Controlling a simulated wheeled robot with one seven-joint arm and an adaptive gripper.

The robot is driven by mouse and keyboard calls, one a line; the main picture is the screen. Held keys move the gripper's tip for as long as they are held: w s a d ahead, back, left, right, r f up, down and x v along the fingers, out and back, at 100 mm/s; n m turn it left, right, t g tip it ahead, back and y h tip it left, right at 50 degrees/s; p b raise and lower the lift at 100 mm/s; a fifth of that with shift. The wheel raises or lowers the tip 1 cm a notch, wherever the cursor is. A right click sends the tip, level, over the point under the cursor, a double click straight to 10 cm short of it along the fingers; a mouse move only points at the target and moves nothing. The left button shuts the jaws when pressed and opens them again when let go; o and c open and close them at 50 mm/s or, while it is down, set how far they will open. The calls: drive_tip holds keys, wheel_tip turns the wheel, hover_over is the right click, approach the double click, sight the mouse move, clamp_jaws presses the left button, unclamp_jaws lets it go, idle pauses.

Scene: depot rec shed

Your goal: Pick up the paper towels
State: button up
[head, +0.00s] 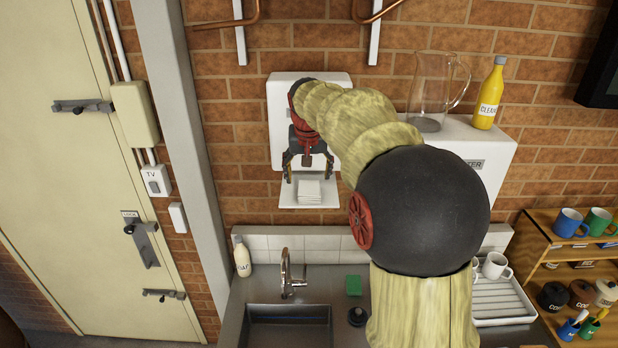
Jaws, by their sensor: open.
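The paper towels (310,192) are a small white stack on the lower tray (288,203) of a white wall-mounted dispenser (277,110) above the sink. My gripper (308,173) is open and empty, with its fingers pointing down, spread just above the stack. In this view the fingertips appear apart from the towels, though the exact gap is hard to judge. My arm hides part of the dispenser.
A glass jug (432,90) and a yellow cleaner bottle (489,95) stand on a white wall unit at right. Below are a sink (288,325), a tap (288,275), a soap bottle (242,257), a green sponge (353,286) and a drying rack (500,300). Copper pipes run above.

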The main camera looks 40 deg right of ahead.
sight(309, 187)
drive_tip(key=shift+w+d, duration=0.2)
drive_tip(key=shift+d, duration=0.1)
drive_tip(key=p+x, duration=0.1)
drive_tip(key=x, duration=0.6)
drive_tip(key=shift+d+f, duration=0.1)
drive_tip(key=shift+f, duration=0.15)
drive_tip(key=shift+c, duration=1.1)
drive_tip(key=c, duration=0.7)
drive_tip(key=shift+r, duration=0.1)
